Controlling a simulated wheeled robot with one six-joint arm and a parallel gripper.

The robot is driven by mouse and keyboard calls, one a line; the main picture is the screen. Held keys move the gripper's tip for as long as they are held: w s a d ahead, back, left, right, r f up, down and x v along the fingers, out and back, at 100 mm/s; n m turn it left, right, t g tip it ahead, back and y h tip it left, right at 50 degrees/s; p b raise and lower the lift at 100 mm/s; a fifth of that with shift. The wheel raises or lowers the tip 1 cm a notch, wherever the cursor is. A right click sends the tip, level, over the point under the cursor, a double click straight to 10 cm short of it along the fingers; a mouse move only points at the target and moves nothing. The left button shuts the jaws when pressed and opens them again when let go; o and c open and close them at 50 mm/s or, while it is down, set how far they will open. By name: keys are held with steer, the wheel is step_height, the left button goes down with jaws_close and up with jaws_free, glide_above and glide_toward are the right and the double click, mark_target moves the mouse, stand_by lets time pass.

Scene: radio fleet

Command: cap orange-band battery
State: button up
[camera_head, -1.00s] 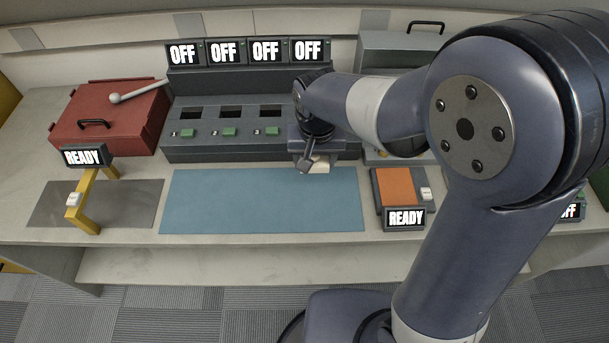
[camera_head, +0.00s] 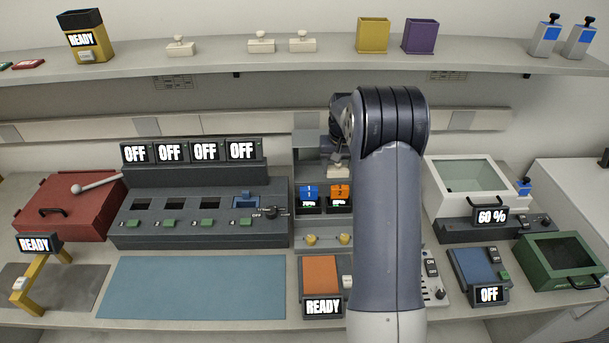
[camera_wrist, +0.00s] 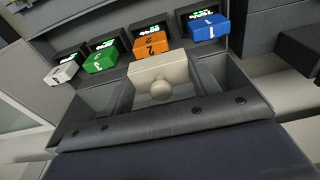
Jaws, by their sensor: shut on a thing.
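My gripper (camera_head: 338,160) is mostly hidden behind my arm in the head view. In the wrist view my gripper (camera_wrist: 161,88) is shut on a cream block with a round knob (camera_wrist: 158,71), which looks like the caps on the shelf. The cream block (camera_head: 337,172) also shows in the head view, in front of the grey rack. An orange block marked 2 (camera_head: 340,191) and a blue block marked 1 (camera_head: 308,191) sit on this rack below it. I cannot make out an orange-band battery in either view.
The charger (camera_head: 160,237) has a blue item (camera_head: 245,201) at its right slot. The blue mat (camera_head: 190,288) is clear. Cream caps (camera_head: 261,43) and blue-band batteries (camera_head: 546,37) stand on the upper shelf. An orange pad (camera_head: 320,274) stands in front of the rack.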

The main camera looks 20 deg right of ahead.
mark_target(340, 186)
steer(key=shift+w+d+f, duration=0.1)
steer(key=shift+w+d, duration=0.1)
steer(key=shift+d, duration=0.65)
steer(key=shift+f+b, duration=1.75)
steer(key=shift+f, duration=0.8)
steer(key=shift+a+f+b, duration=0.1)
steer(key=shift+f+b, duration=0.65)
steer(key=shift+f, duration=0.45)
stand_by(0.7)
steer(key=o, duration=1)
steer(key=shift+o, duration=0.4)
steer(key=o, duration=0.3)
steer(key=shift+r, duration=0.2)
